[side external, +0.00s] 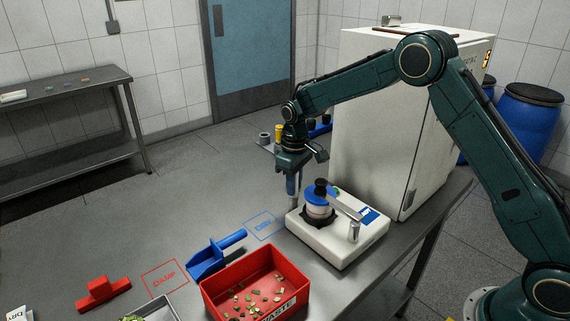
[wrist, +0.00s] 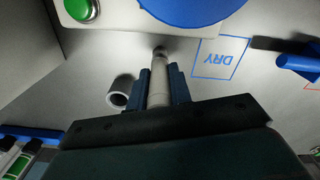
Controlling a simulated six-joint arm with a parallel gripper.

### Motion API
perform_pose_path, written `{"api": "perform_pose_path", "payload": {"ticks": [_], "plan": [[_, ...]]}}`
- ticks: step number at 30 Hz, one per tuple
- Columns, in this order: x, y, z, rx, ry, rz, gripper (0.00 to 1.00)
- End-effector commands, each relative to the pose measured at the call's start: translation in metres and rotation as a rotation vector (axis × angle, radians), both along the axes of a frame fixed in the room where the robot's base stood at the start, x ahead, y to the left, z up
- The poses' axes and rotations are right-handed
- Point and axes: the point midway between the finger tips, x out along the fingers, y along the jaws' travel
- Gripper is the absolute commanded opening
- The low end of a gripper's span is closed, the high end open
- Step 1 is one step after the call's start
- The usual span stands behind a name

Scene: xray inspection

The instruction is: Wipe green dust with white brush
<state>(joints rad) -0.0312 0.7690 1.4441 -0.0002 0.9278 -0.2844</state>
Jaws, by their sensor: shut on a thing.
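My gripper (side external: 292,188) points down just left of the white machine (side external: 350,250) with a blue round top (side external: 317,194). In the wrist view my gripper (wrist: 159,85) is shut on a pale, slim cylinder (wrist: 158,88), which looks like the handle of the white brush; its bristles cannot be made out. The pale lower end of the brush (side external: 295,204) shows below the fingers in the side view. A round green button (wrist: 82,10) is on the machine's corner. I cannot make out any green dust on the machine.
A red WASTE bin (side external: 212,297) with greenish bits, a blue scoop (side external: 208,262) and a red block-like tool (side external: 103,292) stand toward the front. A hollow grey cylinder (wrist: 120,92) is beside the fingers. A tall white cabinet (side external: 375,120) stands behind. The table's left middle is clear.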

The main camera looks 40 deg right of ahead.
Motion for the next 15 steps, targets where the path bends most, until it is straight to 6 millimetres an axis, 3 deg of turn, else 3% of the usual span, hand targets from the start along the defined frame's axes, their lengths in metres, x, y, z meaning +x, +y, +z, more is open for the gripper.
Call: {"api": "perform_pose_path", "payload": {"ticks": [15], "plan": [[-0.001, 0.018, -0.001, 0.001, 0.003, 0.004, 0.00]]}}
